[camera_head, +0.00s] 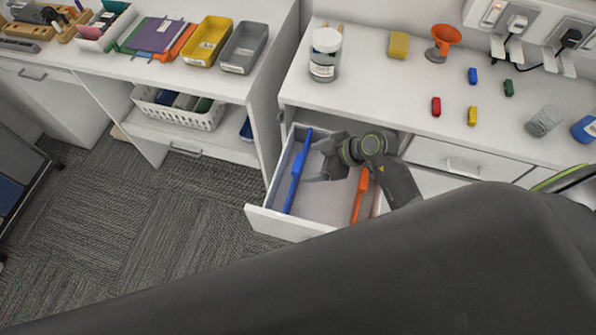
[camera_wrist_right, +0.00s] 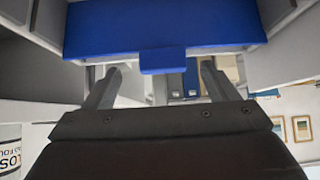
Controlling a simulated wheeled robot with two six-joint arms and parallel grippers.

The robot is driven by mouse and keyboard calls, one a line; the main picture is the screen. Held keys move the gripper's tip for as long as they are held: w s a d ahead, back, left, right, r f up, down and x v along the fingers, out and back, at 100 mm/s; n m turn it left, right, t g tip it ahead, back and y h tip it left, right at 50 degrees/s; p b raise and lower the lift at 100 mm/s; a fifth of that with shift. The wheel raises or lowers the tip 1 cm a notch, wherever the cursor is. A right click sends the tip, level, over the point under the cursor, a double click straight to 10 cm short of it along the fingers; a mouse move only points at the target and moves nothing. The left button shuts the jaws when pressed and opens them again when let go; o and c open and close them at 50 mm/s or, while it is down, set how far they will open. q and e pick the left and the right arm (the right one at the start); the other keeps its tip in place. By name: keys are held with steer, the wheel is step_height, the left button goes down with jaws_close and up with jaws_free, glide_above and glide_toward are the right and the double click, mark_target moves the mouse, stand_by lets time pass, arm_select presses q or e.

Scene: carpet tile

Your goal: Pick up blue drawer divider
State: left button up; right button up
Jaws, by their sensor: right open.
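The blue drawer divider (camera_head: 298,172) stands along the left part of an open white drawer (camera_head: 283,225) in the head view. In the right wrist view the blue divider (camera_wrist_right: 160,28) spans the top, with a small tab at its lower edge. My right gripper (camera_head: 306,173) is open inside the drawer, to the right of the divider, its fingers pointing at it. In the wrist view its two fingertips (camera_wrist_right: 160,72) are apart, either side of the tab. I cannot tell whether they touch it. An orange divider (camera_head: 360,195) stands farther right in the drawer. My left gripper is not seen.
The counter above holds a labelled jar (camera_head: 325,55), a yellow sponge (camera_head: 399,45), an orange funnel (camera_head: 445,38) and several small coloured blocks. A closed drawer (camera_head: 445,160) is to the right. Left of the open drawer is clear carpet (camera_head: 165,230).

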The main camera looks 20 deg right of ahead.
mark_target(300, 164)
steer(key=x, duration=0.1)
steer(key=p+x, duration=0.1)
steer(key=x, duration=0.1)
steer(key=a+x, duration=0.1)
steer(key=x, duration=0.1)
steer(key=shift+r, duration=0.4)
steer(key=shift+w+f, duration=0.15)
steer(key=shift+f, duration=0.05)
steer(key=c, duration=1.4)
